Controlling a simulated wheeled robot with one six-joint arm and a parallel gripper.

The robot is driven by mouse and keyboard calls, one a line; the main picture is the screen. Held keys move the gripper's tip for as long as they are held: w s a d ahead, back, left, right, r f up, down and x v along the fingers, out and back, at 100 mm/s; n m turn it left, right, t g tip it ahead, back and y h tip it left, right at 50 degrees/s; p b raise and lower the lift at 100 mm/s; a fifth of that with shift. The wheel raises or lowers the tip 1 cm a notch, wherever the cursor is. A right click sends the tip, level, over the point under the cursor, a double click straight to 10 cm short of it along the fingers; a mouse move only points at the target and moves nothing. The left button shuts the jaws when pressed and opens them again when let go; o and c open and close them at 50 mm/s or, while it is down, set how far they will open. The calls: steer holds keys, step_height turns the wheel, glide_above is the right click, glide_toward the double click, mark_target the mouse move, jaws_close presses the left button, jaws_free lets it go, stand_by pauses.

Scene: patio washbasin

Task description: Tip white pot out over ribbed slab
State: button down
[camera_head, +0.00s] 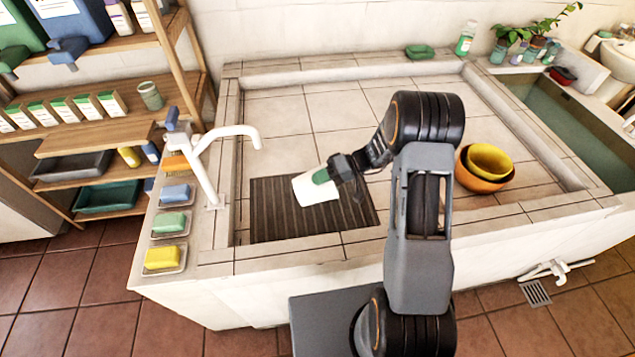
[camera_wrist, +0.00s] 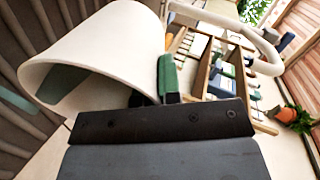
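The white pot (camera_head: 313,192) lies tilted on its side in the air over the dark ribbed slab (camera_head: 277,215) in the basin. My gripper (camera_head: 322,177) is shut on the pot, with a green finger pad against its side. In the wrist view the white pot (camera_wrist: 105,50) fills the upper left, its wide mouth turned toward the lower left, with the ribbed slab (camera_wrist: 22,125) beyond. A green patch shows inside the mouth; I cannot tell whether it is a finger pad or contents.
A white tap (camera_head: 205,165) stands left of the slab, near the pot. Soap dishes with blue, green and yellow bars (camera_head: 162,257) line the left ledge. Orange and yellow bowls (camera_head: 483,180) sit at the right of the tiled basin. Wooden shelves (camera_head: 110,130) stand at left.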

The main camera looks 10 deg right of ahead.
steer(key=shift+w+d+f+y+b, duration=0.1)
steer(key=shift+d+f+y+b, duration=0.2)
steer(key=shift+d+y+b, duration=0.35)
steer(key=shift+d+f+y+b, duration=0.2)
steer(key=shift+f+y+b, duration=0.15)
steer(key=shift+b, duration=0.5)
steer(key=shift+w+d+y+b, duration=0.1)
steer(key=shift+d+y+b, duration=0.75)
steer(key=shift+b, duration=0.35)
steer(key=shift+d+g+y+b, duration=0.3)
steer(key=shift+d+y+b, duration=0.3)
steer(key=shift+y+b, duration=0.15)
steer(key=shift+d+r, duration=0.1)
